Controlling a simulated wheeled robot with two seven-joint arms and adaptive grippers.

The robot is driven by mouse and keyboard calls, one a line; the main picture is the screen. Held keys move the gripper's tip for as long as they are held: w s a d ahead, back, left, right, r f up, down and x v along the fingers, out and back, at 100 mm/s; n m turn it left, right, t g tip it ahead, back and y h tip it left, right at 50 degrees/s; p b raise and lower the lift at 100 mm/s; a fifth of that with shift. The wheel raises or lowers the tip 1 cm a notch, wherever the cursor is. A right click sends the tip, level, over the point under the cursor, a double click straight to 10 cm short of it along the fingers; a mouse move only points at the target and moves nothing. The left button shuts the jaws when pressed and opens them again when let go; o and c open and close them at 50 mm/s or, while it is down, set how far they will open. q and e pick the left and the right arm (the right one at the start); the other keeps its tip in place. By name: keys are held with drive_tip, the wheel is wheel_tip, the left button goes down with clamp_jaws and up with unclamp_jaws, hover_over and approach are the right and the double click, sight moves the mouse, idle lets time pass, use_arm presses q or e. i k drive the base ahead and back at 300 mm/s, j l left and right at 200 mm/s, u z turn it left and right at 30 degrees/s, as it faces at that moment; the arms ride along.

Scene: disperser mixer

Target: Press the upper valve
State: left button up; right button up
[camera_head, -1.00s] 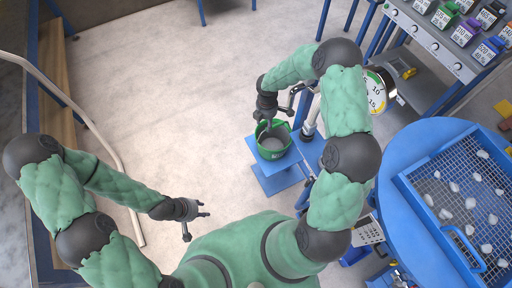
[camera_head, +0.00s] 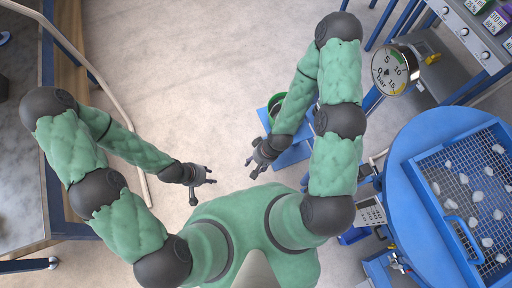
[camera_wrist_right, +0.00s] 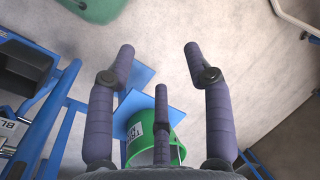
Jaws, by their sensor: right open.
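No upper valve can be made out clearly; my right arm covers part of the mixer stand beside the gauge. The round pressure gauge (camera_head: 392,70) shows right of my right arm in the head view. My right gripper (camera_head: 257,165) is open and empty, near my body and left of the blue platform (camera_head: 290,154). In the right wrist view my right gripper (camera_wrist_right: 159,52) has its fingers spread, with the green bucket (camera_wrist_right: 172,150) beyond them. My left gripper (camera_head: 205,178) is open and empty over bare floor at left.
The green bucket (camera_head: 277,102) stands on the blue platform, partly hidden by my right forearm. A round blue table (camera_head: 405,150) with a mesh tray (camera_head: 432,200) of white lumps is at right. A control panel (camera_head: 475,35) is at upper right. The middle floor is clear.

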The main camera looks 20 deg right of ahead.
sight(396, 266)
drive_tip(key=k, duration=0.45)
drive_tip(key=z, duration=0.45)
drive_tip(key=k+z, duration=0.15)
drive_tip(key=z, duration=0.3)
drive_tip(key=l+z, duration=0.1)
drive_tip(key=z, duration=0.35)
drive_tip(key=j+z, duration=0.2)
drive_tip(key=z, duration=1.95)
drive_tip(key=j+z, duration=0.15)
drive_tip(key=j, duration=0.25)
drive_tip(key=k+j+z, duration=0.15)
drive_tip(key=j, duration=0.25)
